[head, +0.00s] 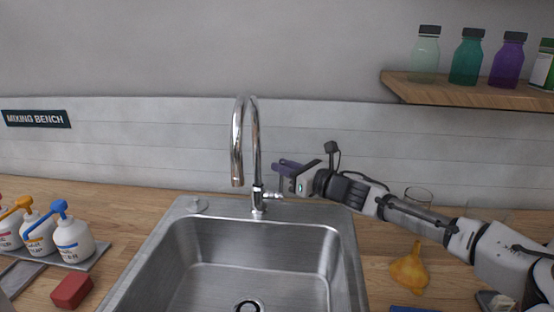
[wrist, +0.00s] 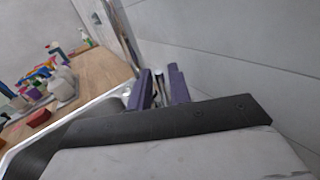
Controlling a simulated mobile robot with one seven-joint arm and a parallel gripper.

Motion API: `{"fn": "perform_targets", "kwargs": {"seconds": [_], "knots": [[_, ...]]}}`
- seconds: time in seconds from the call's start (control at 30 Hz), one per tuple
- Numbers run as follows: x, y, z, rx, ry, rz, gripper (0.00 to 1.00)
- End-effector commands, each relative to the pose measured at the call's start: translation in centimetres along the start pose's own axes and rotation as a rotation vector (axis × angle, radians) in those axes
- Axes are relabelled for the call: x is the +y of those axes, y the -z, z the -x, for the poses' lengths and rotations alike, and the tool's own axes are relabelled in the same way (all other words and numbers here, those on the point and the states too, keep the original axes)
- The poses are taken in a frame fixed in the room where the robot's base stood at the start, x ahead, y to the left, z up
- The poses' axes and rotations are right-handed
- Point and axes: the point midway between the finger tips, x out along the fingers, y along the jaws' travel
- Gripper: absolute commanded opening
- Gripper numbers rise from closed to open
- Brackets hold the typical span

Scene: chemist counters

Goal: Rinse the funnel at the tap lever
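The yellow-orange funnel (head: 410,270) lies on the wooden counter to the right of the sink, well apart from my gripper. The chrome tap (head: 237,150) stands at the back of the steel sink (head: 340,222), with no water visible from its spout. Its small lever (head: 272,195) sticks out to the right of the tap base. My gripper (head: 280,167) is just above and beside the lever. In the wrist view, its purple fingers (wrist: 160,92) are apart, with a small shiny part, perhaps the lever, showing between them; contact cannot be told.
White pump bottles (head: 72,238) stand on a tray at the left, near a red block (head: 71,290). A clear glass (head: 417,198) stands behind my arm. A shelf (head: 470,92) with several bottles hangs at upper right. The sink basin looks empty.

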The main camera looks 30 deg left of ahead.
Motion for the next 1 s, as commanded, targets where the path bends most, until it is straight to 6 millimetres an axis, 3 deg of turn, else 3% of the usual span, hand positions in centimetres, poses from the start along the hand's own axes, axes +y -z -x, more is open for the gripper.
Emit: {"fn": "perform_targets", "kwargs": {"seconds": [0.2,0.53,0.7,1.0], "knots": [[0.0,-0.1,-2.3,0.0,-0.001,-0.001,0.19],[0.0,0.0,-2.7,0.0,0.0,0.0,0.19],[0.0,0.0,-2.7,0.0,0.0,0.0,0.0],[0.0,0.1,-2.6,-0.001,-0.001,0.001,0.0]]}}
